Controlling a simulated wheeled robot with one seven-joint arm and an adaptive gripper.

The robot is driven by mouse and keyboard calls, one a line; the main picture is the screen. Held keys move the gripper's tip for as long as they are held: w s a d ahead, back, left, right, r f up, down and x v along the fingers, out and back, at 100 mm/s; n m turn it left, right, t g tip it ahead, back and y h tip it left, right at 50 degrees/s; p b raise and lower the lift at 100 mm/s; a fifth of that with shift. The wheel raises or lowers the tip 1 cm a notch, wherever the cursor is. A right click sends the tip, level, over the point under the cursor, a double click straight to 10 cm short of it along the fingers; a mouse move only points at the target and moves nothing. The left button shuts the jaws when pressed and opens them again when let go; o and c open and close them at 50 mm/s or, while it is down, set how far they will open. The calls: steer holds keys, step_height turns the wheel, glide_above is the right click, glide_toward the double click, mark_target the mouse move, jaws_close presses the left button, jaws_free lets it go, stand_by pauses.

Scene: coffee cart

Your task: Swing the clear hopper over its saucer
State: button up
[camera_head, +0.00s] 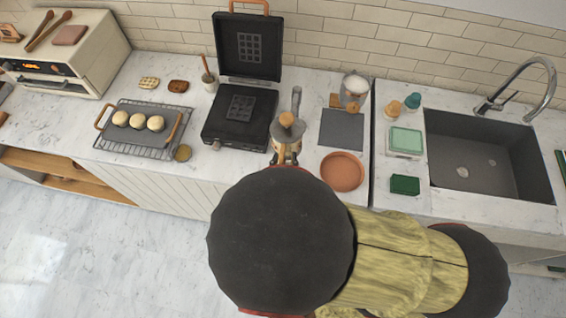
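A clear round container with pale contents (355,87), which looks like the hopper, stands at the back of the counter by the wall. A terracotta saucer (342,171) lies empty near the front edge of the counter. My gripper (286,153) is at the counter's front, left of the saucer and well in front of the clear container. It is right at a grey metal vessel with a wooden knob (286,121). My own arm hides much of the gripper, and I cannot tell whether its fingers hold the vessel.
A dark square mat (341,130) lies between the clear container and the saucer. An open waffle iron (240,112) stands left of the vessel. A wire rack (122,145) with dough balls is further left. A green-lidded box (405,141), green sponge (405,184) and sink (485,160) are right.

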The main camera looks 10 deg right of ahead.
steer(key=shift+a+r, duration=0.1)
steer(key=shift+r, duration=0.5)
step_height(320, 180, up, 9)
steer(key=shift+f, duration=0.1)
stand_by(0.5)
